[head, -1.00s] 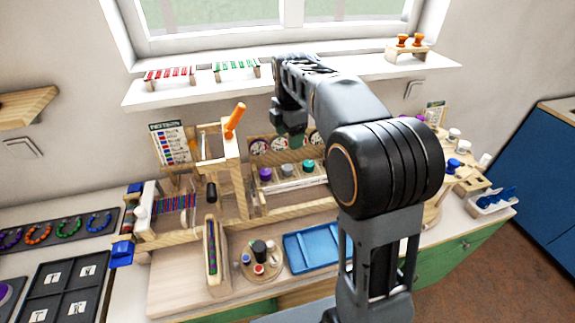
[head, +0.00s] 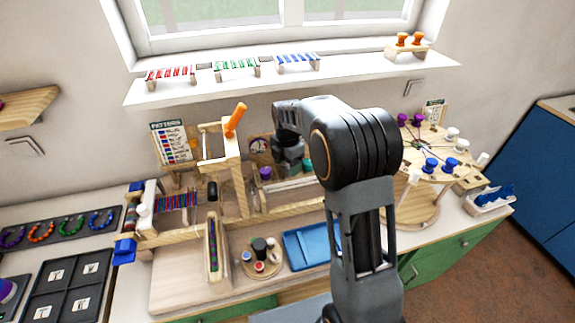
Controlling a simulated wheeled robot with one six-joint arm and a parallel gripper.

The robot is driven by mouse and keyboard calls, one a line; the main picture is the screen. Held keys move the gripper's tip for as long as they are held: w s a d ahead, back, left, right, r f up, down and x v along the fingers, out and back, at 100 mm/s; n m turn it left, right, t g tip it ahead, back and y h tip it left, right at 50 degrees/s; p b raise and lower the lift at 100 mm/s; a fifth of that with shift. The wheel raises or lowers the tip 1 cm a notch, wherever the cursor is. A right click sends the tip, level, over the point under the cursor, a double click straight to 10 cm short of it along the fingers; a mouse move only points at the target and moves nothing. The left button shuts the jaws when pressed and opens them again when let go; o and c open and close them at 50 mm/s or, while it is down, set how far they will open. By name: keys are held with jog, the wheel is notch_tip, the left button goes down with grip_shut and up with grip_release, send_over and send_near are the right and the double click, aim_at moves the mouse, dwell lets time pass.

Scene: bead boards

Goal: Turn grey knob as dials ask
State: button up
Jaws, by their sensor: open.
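The knob panel stands at the back middle of the bench. In the head view the purple knob (head: 265,173) shows just left of my gripper, and part of the teal knob (head: 308,166) shows to its right. The grey knob between them is hidden behind my gripper (head: 288,167). My gripper points down at the grey knob's place, with its jaws open; I cannot tell whether they are around the knob or above it. One round dial (head: 260,146) shows behind the purple knob; the other dials are covered by my arm.
A wooden frame with an orange handle (head: 236,119) stands close left of the panel. A blue tray (head: 305,247) and a round stand of small pegs (head: 261,256) lie in front. A round board with purple and blue knobs (head: 430,164) is at right.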

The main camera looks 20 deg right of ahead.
jog(key=shift+f, duration=0.6)
jog(key=c, duration=0.9)
